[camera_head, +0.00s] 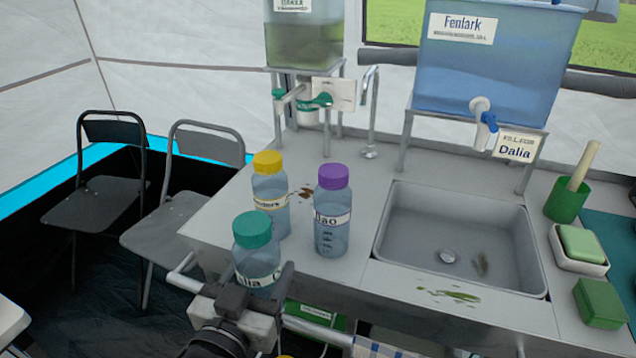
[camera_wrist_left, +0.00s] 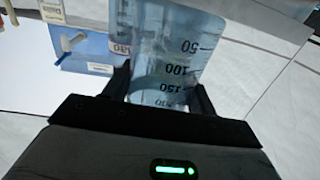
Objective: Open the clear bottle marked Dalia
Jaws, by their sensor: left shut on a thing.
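The clear bottle marked with a label ending in "lia" (camera_head: 256,262) has a teal cap (camera_head: 252,229) that is on. It is at the counter's front left corner, and its lower part is hidden behind my gripper. My left gripper (camera_head: 252,287) is shut on this bottle, low on its body. In the left wrist view the bottle (camera_wrist_left: 168,62), with its volume marks, is between the two dark fingers (camera_wrist_left: 160,95). I cannot tell whether its base touches the counter. My right gripper is not in view.
A yellow-capped bottle (camera_head: 270,195) and a purple-capped bottle (camera_head: 332,215) stand close behind and to the right. The sink (camera_head: 455,230), with a "Dalia" sign (camera_head: 515,147) above it, is farther right. Folding chairs (camera_head: 185,195) stand left.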

